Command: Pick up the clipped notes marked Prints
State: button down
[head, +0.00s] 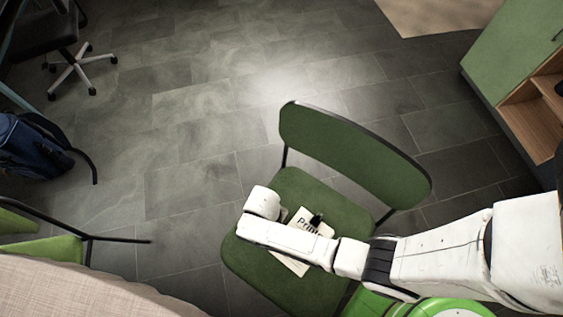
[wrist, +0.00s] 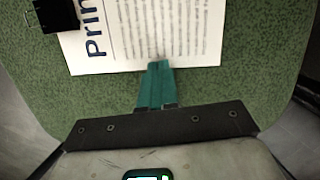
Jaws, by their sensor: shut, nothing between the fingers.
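The clipped notes (head: 312,224) lie on the green chair seat, partly hidden by my arm in the head view. They are white sheets with "Prin..." in large dark letters and a black binder clip (head: 316,219). In the wrist view the notes (wrist: 150,35) fill the upper middle, with lines of small print and the black clip (wrist: 57,14) at the top left. My gripper (wrist: 157,66) shows as teal fingers, closed together and empty. Its tips overlap the near edge of the paper in the picture; I cannot tell whether they touch it. The head view hides the fingers behind my arm.
The green chair (head: 355,155) has a raised backrest behind the seat. A beige-covered surface (head: 75,290) is at lower left, near another green chair (head: 50,247). A blue backpack (head: 30,150) lies at left, and a green cabinet (head: 515,50) stands at right. Tiled floor between is clear.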

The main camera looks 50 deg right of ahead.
jog(key=shift+w+a+r, duration=0.1)
jog(key=shift+w+r, duration=0.15)
jog(key=shift+w, duration=0.2)
jog(key=shift+w+r, duration=0.2)
jog(key=shift+w, duration=0.25)
jog(key=p+v, duration=0.2)
jog(key=v, duration=0.7)
jog(key=shift+s, duration=0.2)
